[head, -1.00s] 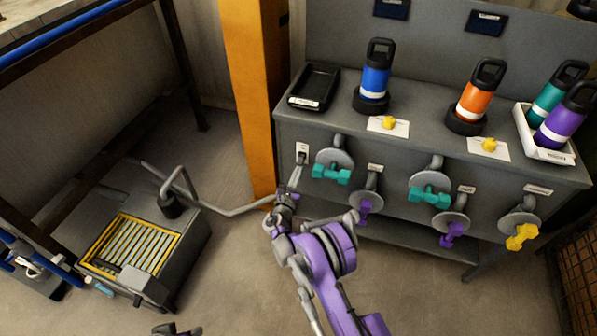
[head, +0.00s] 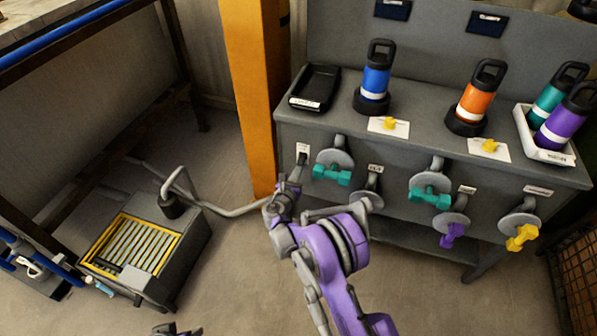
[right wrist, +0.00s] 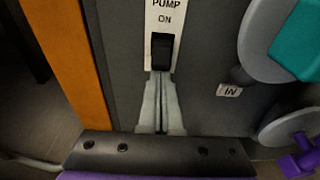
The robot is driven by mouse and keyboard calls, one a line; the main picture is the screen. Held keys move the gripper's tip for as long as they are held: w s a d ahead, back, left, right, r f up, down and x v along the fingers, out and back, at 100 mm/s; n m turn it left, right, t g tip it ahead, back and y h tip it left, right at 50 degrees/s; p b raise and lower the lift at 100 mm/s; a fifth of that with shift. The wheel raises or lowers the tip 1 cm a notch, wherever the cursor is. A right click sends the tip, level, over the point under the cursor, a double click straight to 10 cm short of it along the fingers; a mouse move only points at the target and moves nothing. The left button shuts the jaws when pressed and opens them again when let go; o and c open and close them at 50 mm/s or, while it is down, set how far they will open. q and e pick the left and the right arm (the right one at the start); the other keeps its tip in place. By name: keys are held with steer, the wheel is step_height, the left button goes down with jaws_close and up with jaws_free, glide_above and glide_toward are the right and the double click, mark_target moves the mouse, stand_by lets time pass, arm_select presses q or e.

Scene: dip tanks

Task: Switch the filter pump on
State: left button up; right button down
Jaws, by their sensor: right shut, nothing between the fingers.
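The pump switch (head: 302,157) is on the left end of the grey cabinet's front. In the right wrist view it is a black rocker (right wrist: 161,52) on a white plate (right wrist: 165,12) marked PUMP and ON. My right gripper (head: 297,174) is shut and empty, just below the switch. Its two grey fingers (right wrist: 159,76) lie together, tips at the rocker's lower edge; I cannot tell whether they touch it. A dark piece at the head view's bottom edge looks like my left gripper (head: 177,330), mostly cut off; its jaws cannot be read.
Valve wheels with teal (head: 331,175), purple (head: 452,235) and yellow (head: 522,237) handles stick out right of the switch. An orange post (head: 252,90) stands close on the left. A grey floor unit with a yellow-framed grille (head: 133,250) and a pipe (head: 235,211) sits left. Bottles stand on top.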

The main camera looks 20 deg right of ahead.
mark_target(300, 162)
arm_select(q)
steer(key=shift+f, duration=0.1)
arm_select(e)
steer(key=r+g+y, duration=0.2)
steer(key=g, duration=0.1)
steer(key=shift+s+a, duration=0.1)
steer(key=shift+s, duration=0.1)
steer(key=shift+r, duration=0.85)
arm_select(q)
steer(key=shift+r, duration=0.35)
